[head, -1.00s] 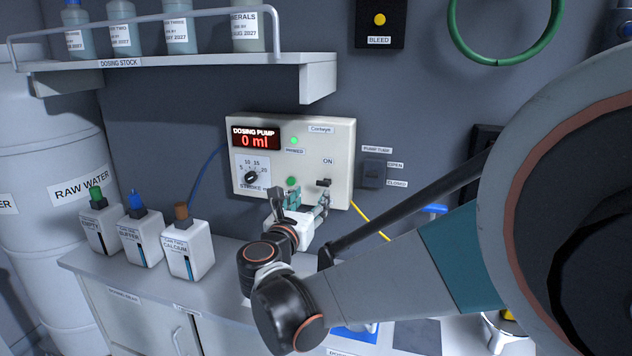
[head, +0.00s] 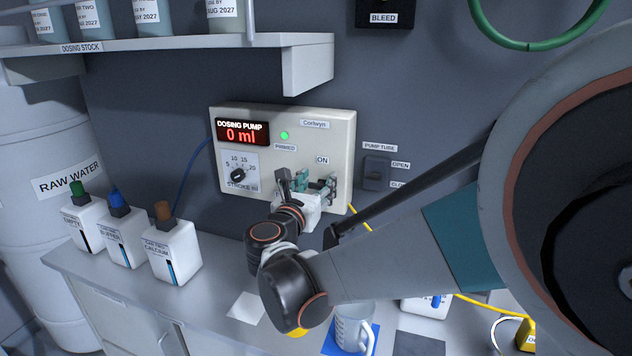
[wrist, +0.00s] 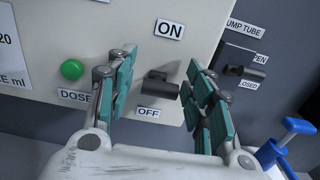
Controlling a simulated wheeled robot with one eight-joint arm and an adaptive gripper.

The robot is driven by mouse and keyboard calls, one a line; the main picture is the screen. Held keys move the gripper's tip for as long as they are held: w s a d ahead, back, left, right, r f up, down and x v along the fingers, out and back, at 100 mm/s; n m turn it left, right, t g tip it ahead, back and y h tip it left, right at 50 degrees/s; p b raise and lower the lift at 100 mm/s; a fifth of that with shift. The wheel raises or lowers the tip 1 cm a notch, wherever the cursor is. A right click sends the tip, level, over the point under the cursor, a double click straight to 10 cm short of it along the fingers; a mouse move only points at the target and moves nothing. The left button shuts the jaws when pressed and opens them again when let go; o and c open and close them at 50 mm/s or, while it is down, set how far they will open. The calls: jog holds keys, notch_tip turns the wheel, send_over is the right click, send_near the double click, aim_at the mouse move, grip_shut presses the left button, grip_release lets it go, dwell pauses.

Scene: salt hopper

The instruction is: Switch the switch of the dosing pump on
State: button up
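The dosing pump (head: 225,180) is a pale box on the wall with a red "0 ml" display and a lit green lamp marked PRIMED. Its black switch (wrist: 160,87) sits between the ON label above and the OFF label below, with its lever at the OFF end. My gripper (head: 312,182) is at the pump's lower right front and hides the switch in the head view. In the wrist view my gripper (wrist: 160,72) is open, one finger on each side of the switch. I cannot tell whether either finger touches it.
A green DOSE button (wrist: 72,69) is left of my fingers. The pump tube lever (head: 376,172) is to the right of the pump. Bottles (head: 172,250) stand on the bench at left, and a jug (head: 354,325) stands below. A shelf (head: 305,62) juts out above.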

jog(key=c, duration=0.9)
jog(key=shift+r+g+p, duration=0.3)
jog(key=shift+r+p, duration=0.05)
jog(key=shift+p, duration=0.45)
jog(key=shift+w+d+r+g+y+p, duration=0.15)
jog(key=shift+g+y+p, duration=0.15)
jog(key=shift+g+p, duration=0.3)
jog(key=o, duration=1.1)
jog(key=shift+c, duration=0.2)
jog(key=shift+f, duration=0.25)
